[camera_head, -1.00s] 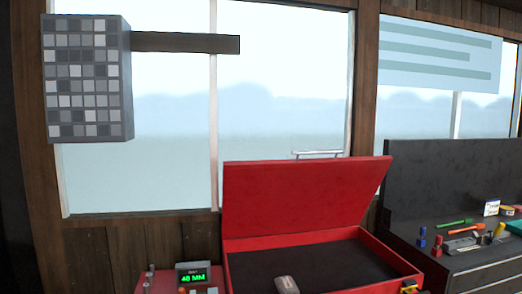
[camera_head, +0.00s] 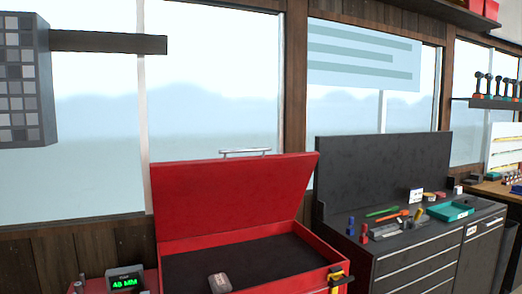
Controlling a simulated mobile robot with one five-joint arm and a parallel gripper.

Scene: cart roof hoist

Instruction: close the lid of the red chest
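The red chest (camera_head: 310,240) stands at the lower middle with its lid (camera_head: 235,200) open. The lid is raised and leans back, and a metal handle (camera_head: 245,153) shows along its top edge. The chest's inside has a dark floor, and a small grey-brown object (camera_head: 219,282) shows over it near the front, cut by the lower part of the picture. I cannot tell what that object is. My gripper is not recognisable in this view.
A dark tool cabinet (camera_head: 410,262) with several small tools and a teal tray (camera_head: 450,211) on top stands to the right. A small green-lit display (camera_head: 125,281) sits at the lower left. A grey panelled box (camera_head: 22,85) hangs at the upper left on a dark bar.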

